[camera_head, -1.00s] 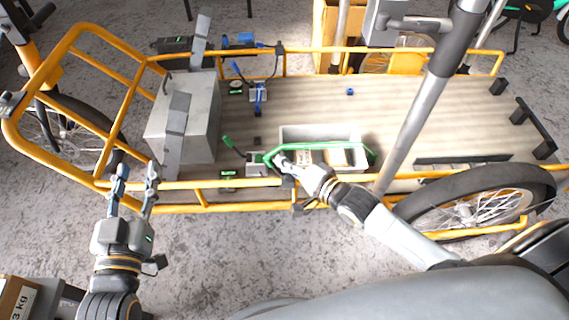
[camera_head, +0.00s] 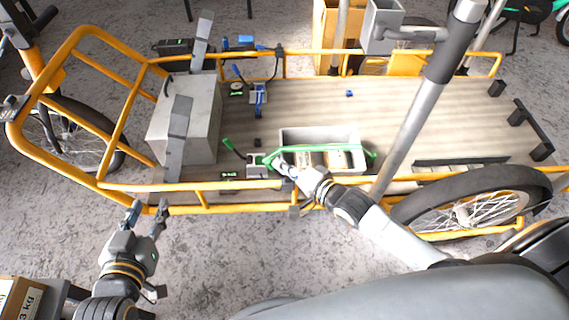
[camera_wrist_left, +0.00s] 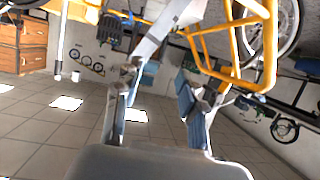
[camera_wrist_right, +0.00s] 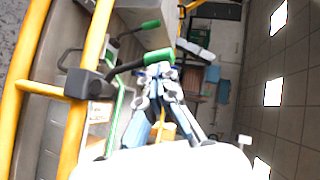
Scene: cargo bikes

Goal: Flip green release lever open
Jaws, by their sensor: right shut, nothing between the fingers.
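A green-tipped lever (camera_head: 228,144) on a black arm stands at the near side of the bike's cargo bed, beside a small grey clamp block (camera_head: 257,171). In the right wrist view, a green grip on a black curved arm (camera_wrist_right: 158,57) lies right at my right fingertips, and a second green grip (camera_wrist_right: 150,25) is farther off. My right gripper (camera_head: 277,163) is shut and empty at the near rail; whether it touches the nearer grip I cannot tell. My left gripper (camera_head: 148,207) is open and empty in front of the rail; its spread fingers (camera_wrist_left: 160,80) show in the left wrist view.
The yellow rail (camera_head: 220,186) runs along the near edge of the bed. A grey tray (camera_head: 290,136) with a green bar across it stands right of the clamp. A grey block (camera_head: 190,130) stands left. A grey post (camera_head: 415,110) rises at right. Blue-handled clamps (camera_head: 258,90) sit behind.

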